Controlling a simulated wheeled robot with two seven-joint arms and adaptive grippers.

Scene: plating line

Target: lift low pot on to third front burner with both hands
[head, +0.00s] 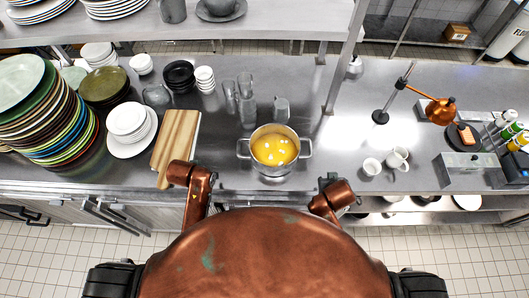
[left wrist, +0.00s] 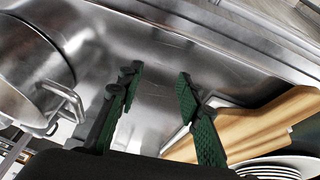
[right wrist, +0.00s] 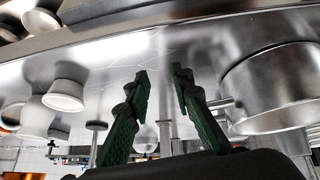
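The low pot (head: 275,166) is a steel pot with two side handles, standing upright on the steel counter near its front edge. It holds yellow contents with paler pieces. In the left wrist view the pot (left wrist: 35,65) is at the left, its handle beside my left gripper (left wrist: 160,74). That gripper is open and empty, between the pot and a wooden board. In the right wrist view the pot (right wrist: 275,90) is at the right. My right gripper (right wrist: 160,71) is open and empty, apart from the pot's handle. No burner can be made out.
The wooden board (head: 176,140) lies left of the pot, with white plates (head: 130,120) and a tall stack of coloured plates beyond. Glasses (head: 246,100) stand behind the pot. White cups (head: 372,167) are to the right. A shelf (head: 250,25) runs above the back.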

